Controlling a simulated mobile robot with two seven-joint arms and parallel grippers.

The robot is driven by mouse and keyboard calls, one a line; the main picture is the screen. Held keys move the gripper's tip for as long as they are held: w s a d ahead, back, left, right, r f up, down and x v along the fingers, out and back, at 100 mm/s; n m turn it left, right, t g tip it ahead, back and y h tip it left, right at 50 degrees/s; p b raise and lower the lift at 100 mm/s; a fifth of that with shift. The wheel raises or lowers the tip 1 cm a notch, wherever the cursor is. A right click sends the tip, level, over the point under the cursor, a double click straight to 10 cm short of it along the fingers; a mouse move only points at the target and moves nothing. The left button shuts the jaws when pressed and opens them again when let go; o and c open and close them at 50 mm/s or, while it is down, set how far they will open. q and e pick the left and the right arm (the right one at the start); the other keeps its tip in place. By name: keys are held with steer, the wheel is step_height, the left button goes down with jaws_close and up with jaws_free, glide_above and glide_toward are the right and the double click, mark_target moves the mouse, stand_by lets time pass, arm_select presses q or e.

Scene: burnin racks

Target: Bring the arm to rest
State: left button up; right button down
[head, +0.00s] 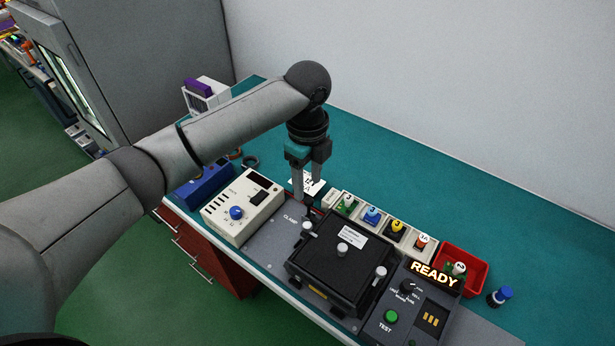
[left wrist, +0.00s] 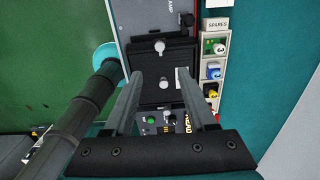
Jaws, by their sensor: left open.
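My left arm (head: 220,125) reaches in from the left over the bench in the head view. Its gripper (head: 308,203) points down, open and empty, above the back edge of the grey fixture plate, beside the row of spares. In the left wrist view the two fingers (left wrist: 165,92) are spread apart with nothing between them. Beyond them is the black clamp fixture (head: 338,262) with its lid down; it also shows in the left wrist view (left wrist: 160,75). My right gripper is in neither view.
A cream instrument box (head: 235,228) stands left of the fixture. The spares tray (head: 362,228) and a red bin (head: 482,262) lie behind it. A test box with a lit READY sign (head: 434,274) is at the right. A blue-capped part (head: 500,296) stands alone.

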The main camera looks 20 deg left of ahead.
arm_select(q)
steer(key=shift+r, duration=0.3)
